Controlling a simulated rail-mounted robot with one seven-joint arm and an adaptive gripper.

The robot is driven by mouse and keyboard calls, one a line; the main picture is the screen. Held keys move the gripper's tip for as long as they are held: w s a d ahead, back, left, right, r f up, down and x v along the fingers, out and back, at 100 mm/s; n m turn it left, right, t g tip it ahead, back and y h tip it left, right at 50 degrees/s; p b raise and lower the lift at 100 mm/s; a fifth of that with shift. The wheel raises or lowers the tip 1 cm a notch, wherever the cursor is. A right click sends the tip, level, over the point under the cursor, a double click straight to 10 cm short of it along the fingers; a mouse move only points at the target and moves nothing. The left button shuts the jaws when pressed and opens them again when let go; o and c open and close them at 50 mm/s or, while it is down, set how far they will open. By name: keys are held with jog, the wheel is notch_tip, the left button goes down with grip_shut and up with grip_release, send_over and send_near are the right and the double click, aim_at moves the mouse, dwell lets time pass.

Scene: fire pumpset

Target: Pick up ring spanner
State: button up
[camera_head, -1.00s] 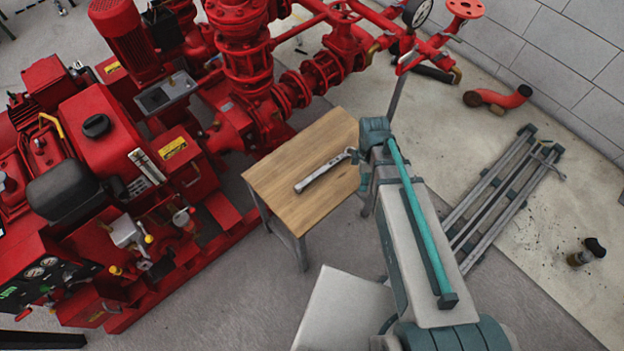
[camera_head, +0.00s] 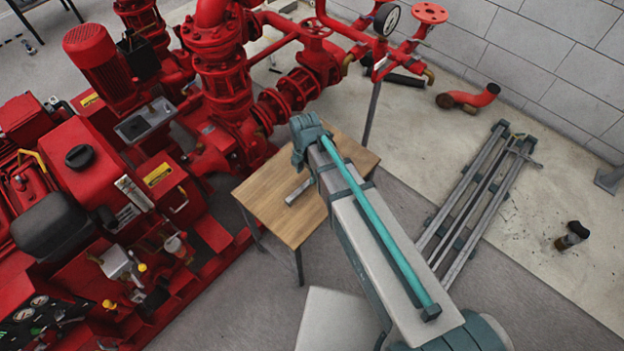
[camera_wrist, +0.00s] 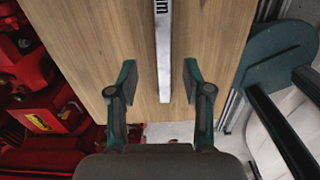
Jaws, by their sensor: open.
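The ring spanner (camera_head: 299,192) lies on the small wooden table (camera_head: 262,205). In the head view only one end of it shows, since my arm covers the rest. In the wrist view the metal spanner shaft (camera_wrist: 163,55) runs from the top edge down to its plain end, over the wood. Its ring is not clearly in view. My gripper (camera_wrist: 161,85) is open and empty in the wrist view, with one finger on each side of the spanner's near end. The fingers do not touch the spanner. In the head view my arm hides the gripper.
The red pumpset (camera_head: 110,190) stands close to the left of the table. Red pipework with a gauge (camera_head: 386,19) rises behind it.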

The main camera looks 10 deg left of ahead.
aim_at(308, 183)
jog(key=shift+s+d+f+p, duration=0.15)
jog(key=shift+f+p, duration=0.25)
jog(key=shift+f, duration=1)
jog(key=shift+d+f+p, duration=0.1)
jog(key=shift+f+p, duration=0.25)
jog(key=shift+f, duration=1)
grip_shut()
